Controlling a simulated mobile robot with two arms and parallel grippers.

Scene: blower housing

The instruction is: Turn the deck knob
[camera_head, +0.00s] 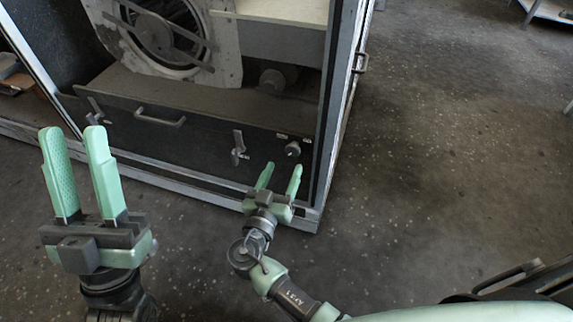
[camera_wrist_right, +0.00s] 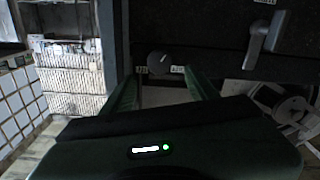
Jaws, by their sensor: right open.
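The deck knob (camera_head: 292,149) is a small dark round knob near the right end of the dark front panel of the blower housing. Small pale labels sit beside it. My right gripper (camera_head: 282,167) is open and empty just below and in front of the knob, its fingers pointing toward the panel. In the right wrist view the knob (camera_wrist_right: 159,63) shows between and beyond the two green fingers, apart from them. My left gripper (camera_head: 73,131) is open and empty, further left, in front of the housing.
The panel has a bar handle (camera_head: 160,117) and latch levers, one (camera_head: 238,146) left of the knob. That lever (camera_wrist_right: 264,42) also shows in the right wrist view. The housing's frame post (camera_head: 335,110) stands right of the knob. The floor (camera_head: 450,150) to the right is mostly clear.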

